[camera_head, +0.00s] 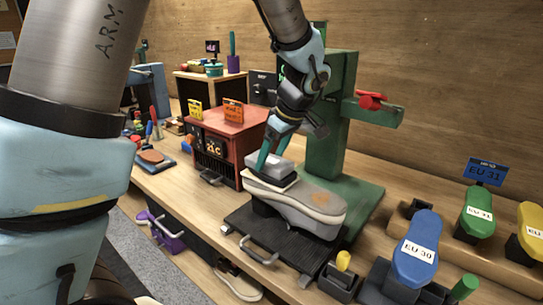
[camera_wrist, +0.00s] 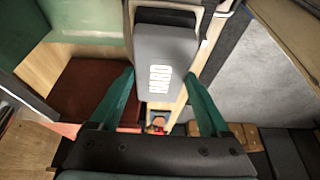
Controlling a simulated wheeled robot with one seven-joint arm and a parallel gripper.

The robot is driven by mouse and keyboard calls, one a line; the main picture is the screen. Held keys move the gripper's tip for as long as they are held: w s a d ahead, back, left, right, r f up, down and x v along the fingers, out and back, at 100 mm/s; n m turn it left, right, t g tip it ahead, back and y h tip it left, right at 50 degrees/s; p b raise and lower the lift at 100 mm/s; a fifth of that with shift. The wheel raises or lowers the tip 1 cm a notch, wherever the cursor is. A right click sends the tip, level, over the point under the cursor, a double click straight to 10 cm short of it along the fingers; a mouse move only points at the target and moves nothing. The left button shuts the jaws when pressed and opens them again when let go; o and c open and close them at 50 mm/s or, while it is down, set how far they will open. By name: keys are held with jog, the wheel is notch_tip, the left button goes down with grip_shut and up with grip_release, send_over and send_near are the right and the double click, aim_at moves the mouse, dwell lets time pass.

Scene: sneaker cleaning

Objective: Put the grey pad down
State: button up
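The sneaker sits on a support above a black slatted tray (camera_head: 270,240). The pad's underside is hidden.
A red box (camera_head: 228,140) with orange and yellow tags stands left of the sneaker. A green post (camera_head: 327,125) with a red knob (camera_head: 371,100) rises behind it. Blue (camera_head: 415,262), green (camera_head: 476,214) and yellow size forms stand at the right. Some bench (camera_head: 168,190) is clear at left.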

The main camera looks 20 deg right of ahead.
jog(key=shift+o, duration=1.4)
jog(key=shift+r, duration=0.1)
jog(key=b+v, duration=0.2)
jog(key=v, duration=1)
jog(key=w+a+f+m+g, duration=0.1)
jog(key=w+a+f+m, duration=0.1)
jog(key=a+f, duration=0.35)
jog(key=w+a+f+m+g, duration=0.1)
jog(key=w+a+f, duration=0.15)
jog(key=a, duration=0.65)
jog(key=s+a+f+m+h, duration=0.1)
jog(key=a+f, duration=0.3)
jog(key=a, duration=0.5)
jog(key=s+a+f+m+h, duration=0.1)
jog(key=s+a+f+m, duration=0.2)
jog(key=a, duration=0.6)
jog(key=shift+s+f, duration=0.3)
jog(key=shift+f, duration=0.5)
